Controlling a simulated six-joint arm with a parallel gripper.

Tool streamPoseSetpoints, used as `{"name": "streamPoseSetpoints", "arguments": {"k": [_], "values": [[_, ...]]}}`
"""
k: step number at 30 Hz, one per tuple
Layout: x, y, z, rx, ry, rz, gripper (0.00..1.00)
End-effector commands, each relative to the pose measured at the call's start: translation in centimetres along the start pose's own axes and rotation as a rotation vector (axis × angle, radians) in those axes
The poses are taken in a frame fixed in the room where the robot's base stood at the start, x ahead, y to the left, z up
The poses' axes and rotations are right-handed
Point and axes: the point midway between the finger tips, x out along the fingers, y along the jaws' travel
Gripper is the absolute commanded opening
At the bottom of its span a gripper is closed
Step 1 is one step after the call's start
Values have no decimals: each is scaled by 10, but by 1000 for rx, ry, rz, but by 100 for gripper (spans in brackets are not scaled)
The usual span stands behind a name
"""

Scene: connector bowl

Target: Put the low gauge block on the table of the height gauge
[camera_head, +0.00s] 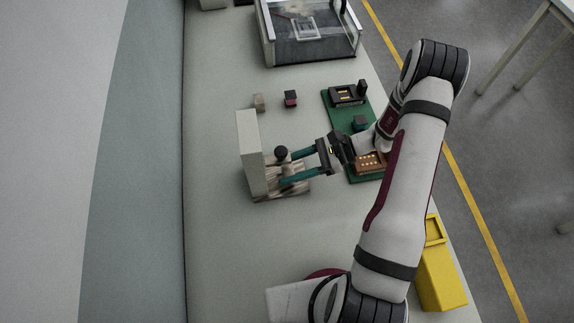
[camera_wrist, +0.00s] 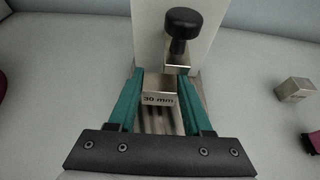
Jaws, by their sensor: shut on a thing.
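A metal gauge block marked 30 mm (camera_wrist: 159,98) sits between the teal fingers of my gripper (camera_wrist: 161,80), which is shut on it. The height gauge has a pale upright column (camera_head: 250,150), a black knob (camera_wrist: 183,22) on a metal arm, and a base (camera_head: 263,191). My gripper (camera_head: 284,169) reaches over the base from the right in the head view. The block is over the base, in front of and below the knob's arm. I cannot tell whether it touches the table of the gauge. A second metal block (camera_head: 258,102) stands apart, also in the wrist view (camera_wrist: 295,89).
A small dark and maroon block (camera_head: 290,98) is near the second metal block. A green board (camera_head: 340,118) with connectors lies to the right. A clear-walled case (camera_head: 310,50) is at the back, a yellow bin (camera_head: 440,275) at the front right. The bench's left front is clear.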

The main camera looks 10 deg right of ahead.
Motion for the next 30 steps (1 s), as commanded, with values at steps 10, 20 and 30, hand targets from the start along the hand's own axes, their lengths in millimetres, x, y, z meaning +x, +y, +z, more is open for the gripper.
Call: {"name": "streamPoseSetpoints", "arguments": {"k": [10,20,30], "values": [[8,-13,-13,1,0,1,0],[8,-13,-15,1,0,1,78],[4,-13,-13,0,0,-1,80]]}}
